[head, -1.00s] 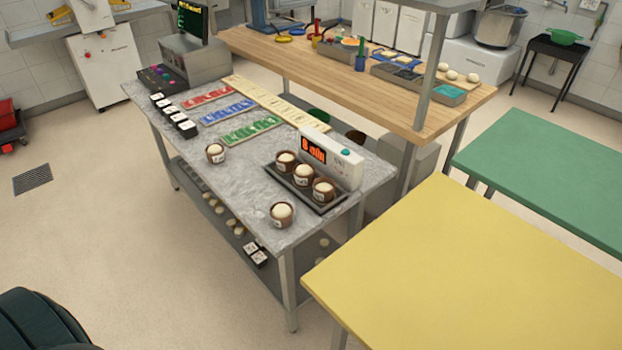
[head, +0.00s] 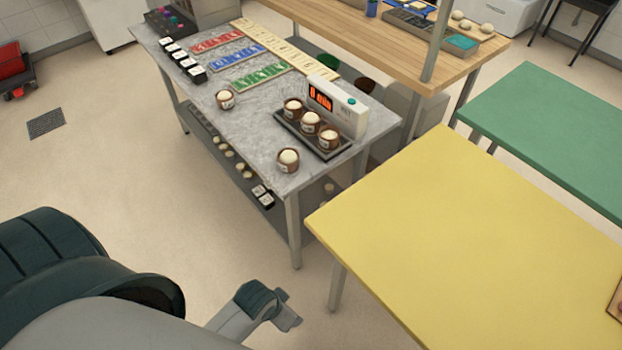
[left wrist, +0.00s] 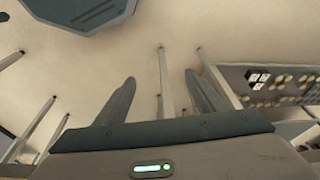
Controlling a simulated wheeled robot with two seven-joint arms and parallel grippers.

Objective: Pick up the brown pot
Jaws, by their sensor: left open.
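Several small brown pots, each topped with a pale dough ball, stand upright on the grey marble-topped table (head: 222,140). One brown pot (head: 287,161) is alone near the front corner; another brown pot (head: 226,99) is alone farther left. Three more brown pots, one of them the middle pot (head: 310,123), sit in a dark tray (head: 333,155). My left gripper (head: 286,309) is low at the bottom of the head view, in front of the table and apart from the pots. In the left wrist view its fingers (left wrist: 160,76) are spread and empty. My right gripper is out of view.
A timer box (head: 350,117) stands behind the tray. Coloured strips and small black-and-white blocks (head: 182,61) lie farther back. A yellow table (head: 470,240) is at right, with a green table (head: 555,130) beyond. Open floor lies left of the marble table.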

